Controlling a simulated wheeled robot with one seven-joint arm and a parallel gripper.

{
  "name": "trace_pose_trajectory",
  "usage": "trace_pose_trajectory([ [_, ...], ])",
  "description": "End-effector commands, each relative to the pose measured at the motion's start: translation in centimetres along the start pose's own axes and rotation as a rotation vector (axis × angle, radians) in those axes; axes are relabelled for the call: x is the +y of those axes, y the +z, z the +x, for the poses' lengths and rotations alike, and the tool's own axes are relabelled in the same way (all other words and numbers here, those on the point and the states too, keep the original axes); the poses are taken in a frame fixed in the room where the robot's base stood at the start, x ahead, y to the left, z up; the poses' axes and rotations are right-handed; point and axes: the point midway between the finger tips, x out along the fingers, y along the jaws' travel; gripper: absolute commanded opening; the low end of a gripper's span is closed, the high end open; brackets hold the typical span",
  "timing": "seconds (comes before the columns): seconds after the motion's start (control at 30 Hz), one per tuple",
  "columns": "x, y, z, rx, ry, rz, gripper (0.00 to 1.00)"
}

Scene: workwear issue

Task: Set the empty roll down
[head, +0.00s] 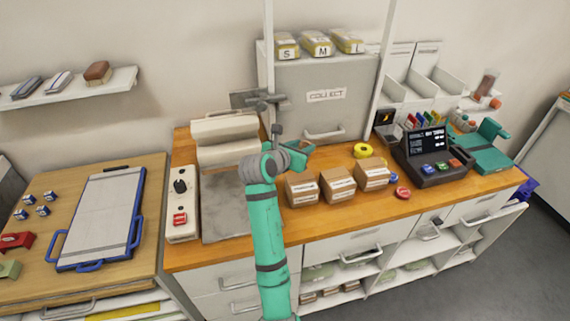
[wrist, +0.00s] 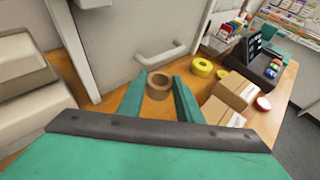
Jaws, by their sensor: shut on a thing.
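The empty roll (wrist: 158,86) is a brown cardboard ring between my fingertips in the wrist view, its open hole facing up. My gripper (wrist: 158,98) has its two green fingers on either side of the roll and is shut on it. In the head view my gripper (head: 303,147) is over the back of the wooden counter (head: 235,250), in front of the grey COLLECT cabinet. The roll cannot be made out clearly there. Whether it touches the counter I cannot tell.
Several cardboard boxes (head: 338,184) stand right of my arm. A yellow tape roll (head: 361,151) and a red roll (head: 403,192) lie near them. The COLLECT cabinet (head: 310,85) closes off the back. A press-like machine (head: 225,140) stands left. Bare wood shows between cabinet and boxes.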

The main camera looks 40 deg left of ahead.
Motion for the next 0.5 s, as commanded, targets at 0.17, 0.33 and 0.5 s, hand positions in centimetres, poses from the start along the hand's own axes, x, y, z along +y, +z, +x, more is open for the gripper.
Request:
trace_pose_trajectory([
  [0.17,3.6,-2.2,0.5,0.004,0.0,-0.003,0.11],
  [0.33,5.7,-4.6,1.4,0.001,-0.001,-0.001,0.11],
  [0.5,6.7,-5.8,1.9,-0.001,-0.002,0.001,0.11],
])
